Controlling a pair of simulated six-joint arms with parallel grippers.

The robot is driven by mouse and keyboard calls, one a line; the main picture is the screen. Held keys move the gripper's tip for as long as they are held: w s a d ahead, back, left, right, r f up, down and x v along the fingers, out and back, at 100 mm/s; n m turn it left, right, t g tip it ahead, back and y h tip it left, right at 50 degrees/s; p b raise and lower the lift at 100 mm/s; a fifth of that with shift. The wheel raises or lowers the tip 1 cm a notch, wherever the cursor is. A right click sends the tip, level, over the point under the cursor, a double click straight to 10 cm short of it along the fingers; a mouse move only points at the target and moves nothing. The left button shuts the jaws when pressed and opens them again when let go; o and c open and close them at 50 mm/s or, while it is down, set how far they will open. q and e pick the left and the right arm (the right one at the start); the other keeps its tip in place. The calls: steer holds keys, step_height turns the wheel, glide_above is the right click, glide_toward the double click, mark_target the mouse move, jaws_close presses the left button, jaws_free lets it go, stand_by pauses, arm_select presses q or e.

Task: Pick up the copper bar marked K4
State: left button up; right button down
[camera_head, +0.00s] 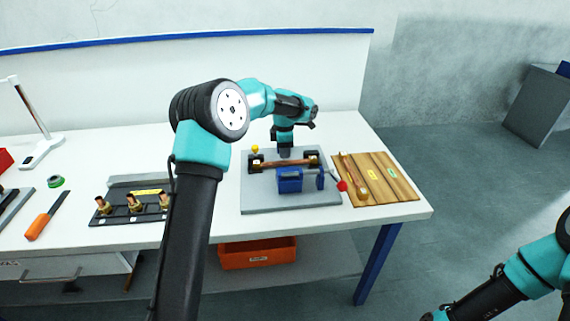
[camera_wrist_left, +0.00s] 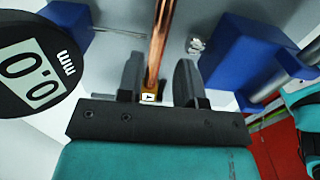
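A copper bar (camera_head: 272,164) lies across two dark supports on a grey base plate (camera_head: 256,203) in the head view. My left gripper (camera_head: 284,153) is above the bar's middle, pointing down. In the left wrist view the bar (camera_wrist_left: 159,42) runs between the two fingers (camera_wrist_left: 160,82), which stand apart on either side of it. A small tag with a dark mark shows on the bar near the gripper's palm; I cannot read K4 on it. My right gripper (camera_head: 437,315) is at the bottom edge of the head view, too cut off to judge.
A blue clamp block (camera_head: 290,181) and a red-knobbed lever (camera_head: 341,186) sit just in front of the bar. A grooved wooden board (camera_head: 398,187) is to the right. A dial gauge (camera_wrist_left: 38,68) is close in the wrist view. An orange bin (camera_head: 258,254) is below.

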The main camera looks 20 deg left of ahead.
mark_target(285, 163)
arm_select(q)
step_height(285, 163, down, 5)
steer(key=shift+w+d+f, duration=0.1)
steer(key=shift+w, duration=0.05)
steer(key=shift+c, duration=0.5)
jaws_close()
